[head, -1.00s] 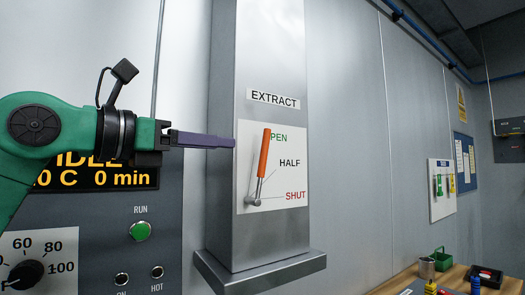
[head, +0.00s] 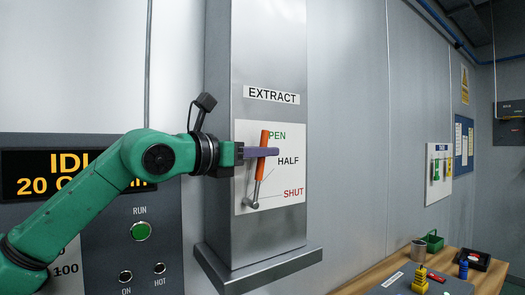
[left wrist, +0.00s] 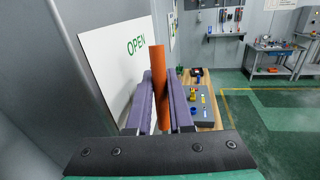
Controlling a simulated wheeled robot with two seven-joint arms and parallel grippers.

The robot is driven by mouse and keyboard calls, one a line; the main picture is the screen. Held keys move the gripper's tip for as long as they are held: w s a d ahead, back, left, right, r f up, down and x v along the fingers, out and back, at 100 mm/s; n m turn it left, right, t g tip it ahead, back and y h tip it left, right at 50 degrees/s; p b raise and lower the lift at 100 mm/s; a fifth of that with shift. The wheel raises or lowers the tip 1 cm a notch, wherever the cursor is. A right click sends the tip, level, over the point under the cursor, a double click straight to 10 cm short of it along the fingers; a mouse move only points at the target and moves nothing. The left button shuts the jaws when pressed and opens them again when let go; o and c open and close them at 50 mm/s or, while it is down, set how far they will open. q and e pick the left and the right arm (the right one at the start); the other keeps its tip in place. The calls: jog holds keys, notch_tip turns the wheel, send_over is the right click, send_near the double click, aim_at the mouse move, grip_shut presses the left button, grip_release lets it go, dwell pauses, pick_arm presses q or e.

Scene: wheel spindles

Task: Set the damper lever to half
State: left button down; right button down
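The damper lever has an orange handle (head: 262,153) on a metal shaft with a pivot at the bottom of a white plate (head: 286,145). The plate is marked OPEN, HALF and SHUT from top to bottom. The lever stands nearly upright, tilted slightly right, its top at OPEN. My left gripper (head: 262,152) comes in from the left with its purple fingers across the handle. In the left wrist view, the orange handle (left wrist: 158,85) stands between the two fingers (left wrist: 162,108). They are close to it on both sides; whether they press on it is unclear. My right gripper is not in view.
The plate is on a grey metal duct (head: 265,50) labelled EXTRACT, with a protruding ledge (head: 260,266) below. A control panel (head: 95,200) stands behind my left arm. A wooden bench (head: 375,270) with small items is at lower right.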

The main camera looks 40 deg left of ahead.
pick_arm(q)
jog(key=shift+r, duration=0.1)
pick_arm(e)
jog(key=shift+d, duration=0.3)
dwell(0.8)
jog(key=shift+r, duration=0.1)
